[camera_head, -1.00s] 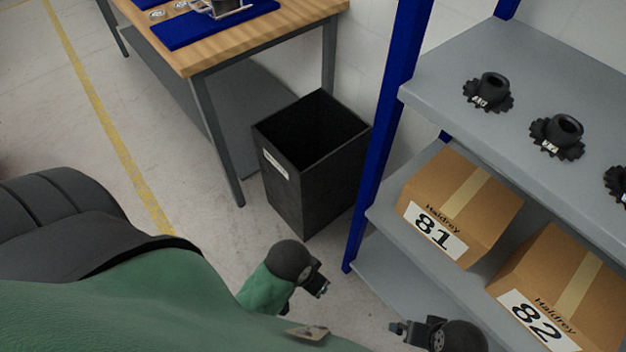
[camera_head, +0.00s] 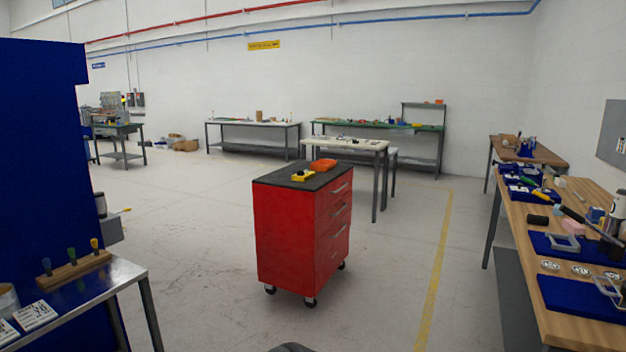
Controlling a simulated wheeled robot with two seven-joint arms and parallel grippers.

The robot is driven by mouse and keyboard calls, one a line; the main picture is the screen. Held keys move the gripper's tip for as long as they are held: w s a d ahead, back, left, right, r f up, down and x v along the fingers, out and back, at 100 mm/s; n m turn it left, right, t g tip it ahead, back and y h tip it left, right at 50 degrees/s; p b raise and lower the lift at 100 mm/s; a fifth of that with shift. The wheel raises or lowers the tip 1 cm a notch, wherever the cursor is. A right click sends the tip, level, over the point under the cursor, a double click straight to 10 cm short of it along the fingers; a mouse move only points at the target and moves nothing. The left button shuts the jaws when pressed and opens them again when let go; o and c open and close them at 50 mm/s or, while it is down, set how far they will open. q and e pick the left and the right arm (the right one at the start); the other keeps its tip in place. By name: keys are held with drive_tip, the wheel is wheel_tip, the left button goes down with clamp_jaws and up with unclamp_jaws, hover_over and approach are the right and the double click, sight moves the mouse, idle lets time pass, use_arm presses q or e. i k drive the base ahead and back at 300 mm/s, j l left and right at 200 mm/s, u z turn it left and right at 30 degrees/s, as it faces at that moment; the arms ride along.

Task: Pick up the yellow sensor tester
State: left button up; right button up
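A small yellow device with a dark part (camera_head: 303,175), which looks like the yellow sensor tester, lies on the black top of a red drawer cabinet on wheels (camera_head: 290,235). It is too small in the picture to make out details. An orange object (camera_head: 322,164) lies just behind it, to the right. The cabinet stands on open floor some way ahead of me. Neither of my grippers is in view.
A wooden workbench with blue mats and tools (camera_head: 587,327) runs along the right. A metal table (camera_head: 128,273) and a blue panel (camera_head: 40,150) stand at the left. A white-topped table (camera_head: 345,145) is close behind the cabinet. The floor before the cabinet is clear.

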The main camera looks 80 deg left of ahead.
sight(300, 175)
drive_tip(key=u, duration=2.85)
drive_tip(key=i+j+z, duration=0.1)
drive_tip(key=i, duration=0.3)
drive_tip(key=i+j+z, duration=0.1)
drive_tip(key=i, duration=0.3)
